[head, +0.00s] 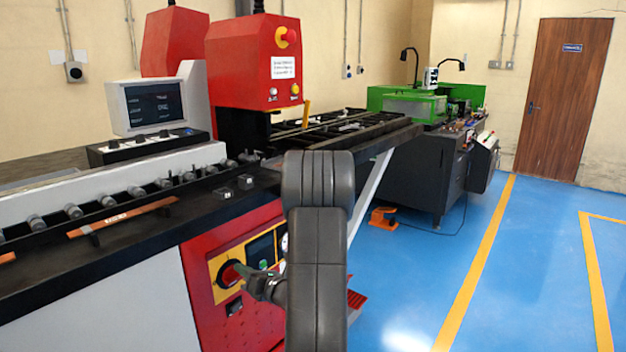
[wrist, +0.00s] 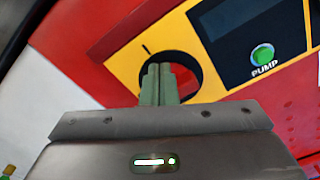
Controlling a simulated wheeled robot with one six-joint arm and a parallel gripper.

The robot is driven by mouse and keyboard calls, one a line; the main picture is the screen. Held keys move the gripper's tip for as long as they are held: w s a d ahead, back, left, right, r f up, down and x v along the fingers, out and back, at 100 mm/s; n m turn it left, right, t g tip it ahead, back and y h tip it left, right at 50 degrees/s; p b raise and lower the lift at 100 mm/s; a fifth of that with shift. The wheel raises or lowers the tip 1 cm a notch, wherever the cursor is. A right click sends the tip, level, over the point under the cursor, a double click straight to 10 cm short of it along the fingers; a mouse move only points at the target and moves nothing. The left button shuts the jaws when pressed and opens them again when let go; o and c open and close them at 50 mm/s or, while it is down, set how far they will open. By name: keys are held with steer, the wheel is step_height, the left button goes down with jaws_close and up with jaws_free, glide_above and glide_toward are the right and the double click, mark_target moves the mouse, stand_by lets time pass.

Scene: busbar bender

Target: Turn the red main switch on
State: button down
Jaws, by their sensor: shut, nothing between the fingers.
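The red main switch (head: 228,274) is a round red knob with a dark surround, on a yellow plate on the red front of the bender. In the wrist view the switch (wrist: 181,64) is partly hidden behind my fingers, so I cannot tell its handle's angle. A short black mark shows on the yellow plate beside it. My gripper (head: 242,268) is at the switch, its greenish fingers (wrist: 157,85) shut together and empty, pointing at the knob. I cannot tell whether the fingertips touch it.
A green PUMP button (wrist: 262,55) sits on a dark panel right of the switch. Above is the black bench (head: 150,225) with a copper bar (head: 122,216) and rollers. A red press head (head: 253,62) stands behind. The blue floor (head: 400,270) at right is mostly clear.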

steer(key=shift+w+d, duration=0.15)
steer(key=shift+w, duration=0.05)
steer(key=shift+w+d+f, duration=0.2)
steer(key=shift+w, duration=0.1)
steer(key=shift+w+d+f+b, duration=0.3)
steer(key=shift+w+f+b, duration=0.1)
steer(key=shift+f+b, duration=0.1)
steer(key=shift+w+d+r, duration=0.1)
stand_by(0.4)
steer(key=v, duration=0.6)
steer(key=shift+p, duration=0.3)
steer(key=shift+w+d+r, duration=0.1)
steer(key=shift+w+d, duration=0.05)
